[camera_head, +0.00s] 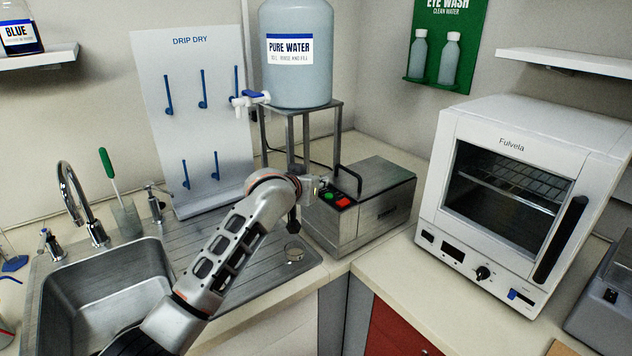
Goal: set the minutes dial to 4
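A steel box-shaped device (375,212) with a black handle on its lid stands on the counter corner. Its sloped left panel carries a green button (328,196) and a red button (343,202). No dial marked minutes can be made out there; my arm covers part of this panel side. My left gripper (295,222) is at the left end of the device, a dark part of it pointing down beside the panel. Its fingers are mostly hidden by my wrist, and their opening is unclear. A black knob (482,272) shows on the white oven (535,190); its marks are too small to read. My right gripper is not in view.
A pure water tank (297,75) stands on a metal stand behind the device. A drip-dry board (190,110) and a sink (105,290) are at the left. A small glass dish (294,254) lies on the drainboard below my wrist. Counter between device and oven is clear.

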